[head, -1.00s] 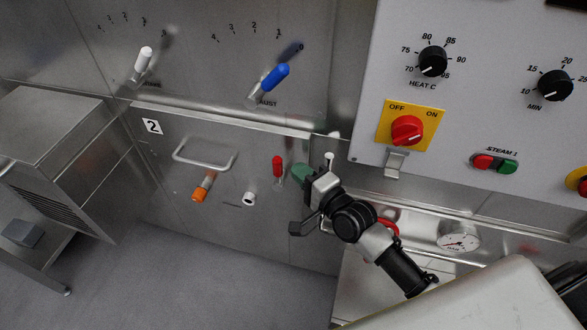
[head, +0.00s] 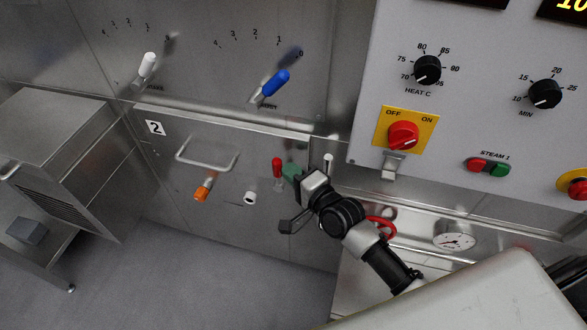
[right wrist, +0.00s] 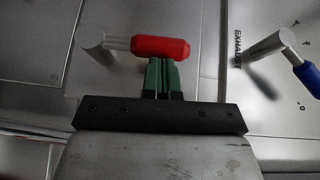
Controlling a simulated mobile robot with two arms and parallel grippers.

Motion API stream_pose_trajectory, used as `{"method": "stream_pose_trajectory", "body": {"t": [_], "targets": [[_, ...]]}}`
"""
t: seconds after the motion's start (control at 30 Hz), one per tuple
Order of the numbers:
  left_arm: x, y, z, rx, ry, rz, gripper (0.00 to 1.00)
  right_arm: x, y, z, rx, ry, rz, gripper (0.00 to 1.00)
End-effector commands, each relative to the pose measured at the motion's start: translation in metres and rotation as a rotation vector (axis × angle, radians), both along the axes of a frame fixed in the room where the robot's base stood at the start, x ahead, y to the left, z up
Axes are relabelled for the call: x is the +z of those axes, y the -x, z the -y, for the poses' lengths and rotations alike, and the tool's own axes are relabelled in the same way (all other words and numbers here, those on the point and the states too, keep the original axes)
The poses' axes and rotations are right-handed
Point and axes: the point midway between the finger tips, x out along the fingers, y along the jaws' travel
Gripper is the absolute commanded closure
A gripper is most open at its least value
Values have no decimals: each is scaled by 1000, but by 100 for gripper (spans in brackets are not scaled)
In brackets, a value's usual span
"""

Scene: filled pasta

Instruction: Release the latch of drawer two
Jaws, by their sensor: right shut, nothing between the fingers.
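Drawer two is the steel front (head: 225,215) with a "2" label (head: 155,127) and a bar handle (head: 205,167). A red-gripped lever (head: 278,166) stands upright at its right side; it may be the latch, but no label shows. In the right wrist view the red grip (right wrist: 160,47) lies across the fingertips, with its metal stem to the left. My right gripper (head: 291,172) has green fingers, shut and empty, close against the lever's right side. Its fingers (right wrist: 163,75) meet the grip's edge in the picture; I cannot tell if they touch. My left gripper is out of view.
A white lever (head: 148,66) and a blue lever (head: 275,83) stick out above. The control panel (head: 455,120) is to the right. The floor before the drawer is clear.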

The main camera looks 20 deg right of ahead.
Motion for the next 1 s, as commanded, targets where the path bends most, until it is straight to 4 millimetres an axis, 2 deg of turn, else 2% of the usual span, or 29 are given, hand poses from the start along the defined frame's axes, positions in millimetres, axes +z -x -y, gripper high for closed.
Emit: {"method": "stream_pose_trajectory", "body": {"t": [0.27, 0.37, 0.5, 0.7, 0.8, 1.0], "targets": [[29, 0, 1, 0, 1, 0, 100, 9, -3, -5, 1, 53, -39, 100], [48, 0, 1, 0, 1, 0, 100, 14, -6, -9, 1, 95, -68, 100], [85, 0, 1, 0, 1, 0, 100, 20, -10, -16, 0, 178, -128, 100], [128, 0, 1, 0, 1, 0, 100, 20, -19, -29, 0, 327, -231, 100], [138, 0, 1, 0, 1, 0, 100, 15, -22, -34, 1, 391, -271, 100], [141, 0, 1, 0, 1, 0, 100, 7, -29, -44, 2, 387, -264, 100]]}}
